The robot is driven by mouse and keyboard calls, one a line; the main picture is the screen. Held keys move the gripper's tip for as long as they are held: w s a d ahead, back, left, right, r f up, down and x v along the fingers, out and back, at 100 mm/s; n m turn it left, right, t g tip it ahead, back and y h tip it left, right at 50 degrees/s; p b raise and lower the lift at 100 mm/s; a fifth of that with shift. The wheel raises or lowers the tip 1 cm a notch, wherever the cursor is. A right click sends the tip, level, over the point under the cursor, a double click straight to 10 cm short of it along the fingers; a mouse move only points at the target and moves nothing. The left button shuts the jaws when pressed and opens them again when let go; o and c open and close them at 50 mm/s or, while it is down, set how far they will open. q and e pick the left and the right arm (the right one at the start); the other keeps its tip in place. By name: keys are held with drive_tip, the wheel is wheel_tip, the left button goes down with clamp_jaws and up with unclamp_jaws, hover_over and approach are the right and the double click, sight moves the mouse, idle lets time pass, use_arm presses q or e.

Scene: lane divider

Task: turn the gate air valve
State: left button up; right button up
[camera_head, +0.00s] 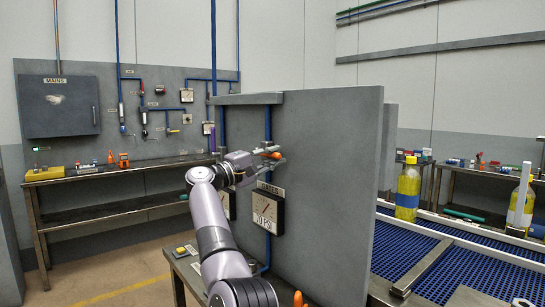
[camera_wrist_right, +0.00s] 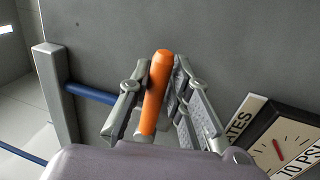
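The gate air valve's orange handle (camera_head: 268,154) sticks out from a blue pipe on the grey panel, above a label reading GATES. In the right wrist view the orange handle (camera_wrist_right: 158,85) stands between my right gripper's fingers, slightly tilted. My right gripper (camera_head: 271,158) reaches the handle from the left. Its two fingertips (camera_wrist_right: 163,66) lie close against both sides of the handle, seemingly closed on it. My left gripper is out of view.
A blue conveyor (camera_head: 400,245) with yellow bottles (camera_head: 408,185) lies to the right. A workbench (camera_head: 120,172) with small items stands at the back left.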

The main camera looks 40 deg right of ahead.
drive_tip(key=o, duration=0.4)
drive_tip(key=shift+a, duration=0.15)
drive_tip(key=v, duration=1.1)
drive_tip(key=shift+a+f, duration=0.2)
drive_tip(key=shift+a, duration=0.15)
